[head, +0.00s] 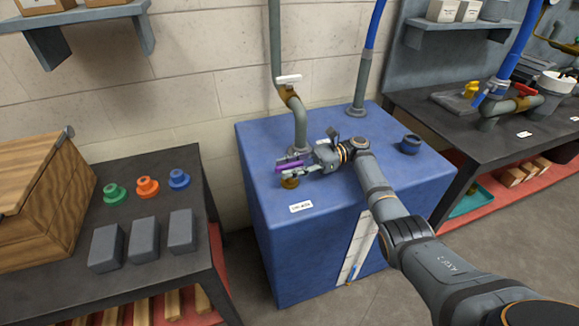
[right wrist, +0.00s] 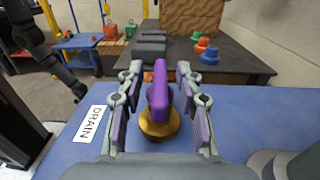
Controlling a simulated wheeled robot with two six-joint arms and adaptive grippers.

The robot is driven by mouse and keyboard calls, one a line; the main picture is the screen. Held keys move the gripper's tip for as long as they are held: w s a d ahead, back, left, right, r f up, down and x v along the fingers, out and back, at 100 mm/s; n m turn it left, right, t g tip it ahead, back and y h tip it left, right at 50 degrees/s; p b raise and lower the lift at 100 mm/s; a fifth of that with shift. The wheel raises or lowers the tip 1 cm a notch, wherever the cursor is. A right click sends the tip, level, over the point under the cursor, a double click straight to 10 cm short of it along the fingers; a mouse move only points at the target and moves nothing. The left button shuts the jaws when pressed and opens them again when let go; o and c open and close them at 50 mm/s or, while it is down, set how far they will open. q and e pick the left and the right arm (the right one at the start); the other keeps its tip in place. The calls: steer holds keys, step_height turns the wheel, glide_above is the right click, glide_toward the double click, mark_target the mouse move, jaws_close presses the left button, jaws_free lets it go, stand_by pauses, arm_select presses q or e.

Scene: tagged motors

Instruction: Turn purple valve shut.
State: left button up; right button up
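The purple valve handle (right wrist: 158,92) sits on a round brass fitting (right wrist: 160,126) on the blue tank top, beside a white DRAIN label (right wrist: 89,124). My right gripper (right wrist: 157,80) is open, with one finger on each side of the handle. Gaps show between the handle and both fingers. In the head view my right gripper (head: 284,165) is over the tank's front left part, and the brass fitting (head: 290,183) shows just below it; the gripper partly hides the handle there.
The blue tank (head: 330,255) carries a grey pipe with a white-handled valve (head: 289,80) behind my gripper. A dark capped port (head: 410,144) stands at the right. A bench with a wooden crate (head: 42,195) and grey blocks is at the left. Another bench has a red-handled valve (head: 525,90).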

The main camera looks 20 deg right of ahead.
mark_target(303, 162)
steer(key=shift+d, duration=0.1)
steer(key=d, duration=0.6)
steer(key=shift+w, duration=0.35)
steer(key=shift+s+d, duration=0.15)
steer(key=shift+d, duration=0.5)
